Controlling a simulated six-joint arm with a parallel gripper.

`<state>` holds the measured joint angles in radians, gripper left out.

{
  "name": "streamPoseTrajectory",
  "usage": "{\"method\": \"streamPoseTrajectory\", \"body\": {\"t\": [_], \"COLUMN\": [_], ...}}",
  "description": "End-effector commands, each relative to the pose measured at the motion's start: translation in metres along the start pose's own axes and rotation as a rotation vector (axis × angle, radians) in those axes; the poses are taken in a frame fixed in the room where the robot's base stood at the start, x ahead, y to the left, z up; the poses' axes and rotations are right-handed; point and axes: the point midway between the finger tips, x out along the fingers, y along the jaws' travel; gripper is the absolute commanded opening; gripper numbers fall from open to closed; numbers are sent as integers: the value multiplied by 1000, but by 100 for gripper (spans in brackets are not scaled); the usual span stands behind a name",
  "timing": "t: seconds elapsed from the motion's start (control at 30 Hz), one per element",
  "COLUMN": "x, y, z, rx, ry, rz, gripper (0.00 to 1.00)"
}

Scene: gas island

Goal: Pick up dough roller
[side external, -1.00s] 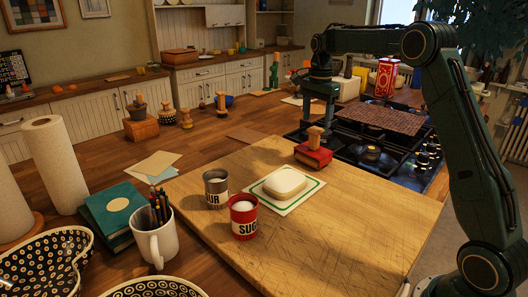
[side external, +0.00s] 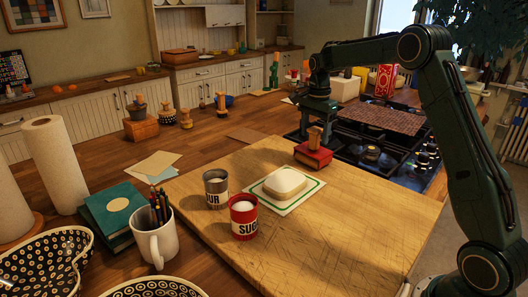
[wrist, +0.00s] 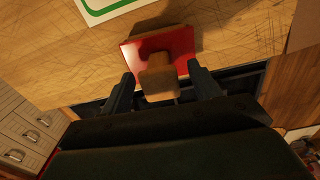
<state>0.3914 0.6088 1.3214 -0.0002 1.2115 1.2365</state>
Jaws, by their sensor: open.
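The wooden dough roller (side external: 314,138) stands upright on a red book-like block (side external: 313,155) at the far edge of the wooden board. My gripper (side external: 317,122) is open and points down just above and behind the roller. In the wrist view, the roller (wrist: 158,78) shows between the two dark fingers of my gripper (wrist: 160,72), over the red block (wrist: 180,43). There is visible space on both sides of the roller. The body of my gripper covers the lower part of the wrist view.
The gas hob (side external: 372,155) with its grates lies right behind the roller. On the board (side external: 340,215) are a white block on a green-edged card (side external: 284,186), a grey tin (side external: 216,187) and a red sugar tin (side external: 243,216). The board's right part is clear.

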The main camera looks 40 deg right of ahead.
Motion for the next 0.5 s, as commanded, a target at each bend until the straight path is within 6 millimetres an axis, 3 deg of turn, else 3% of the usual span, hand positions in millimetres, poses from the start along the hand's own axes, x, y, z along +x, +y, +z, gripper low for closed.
{"method": "streamPoseTrajectory", "body": {"t": [0.1, 0.37, 0.5], "x": [0, 0, -1], "y": [0, 0, 0], "z": [0, 0, 0], "rx": [0, 0, 0], "ry": [0, 0, 1], "rz": [0, 0, -2], "gripper": [58, 9, 9]}}
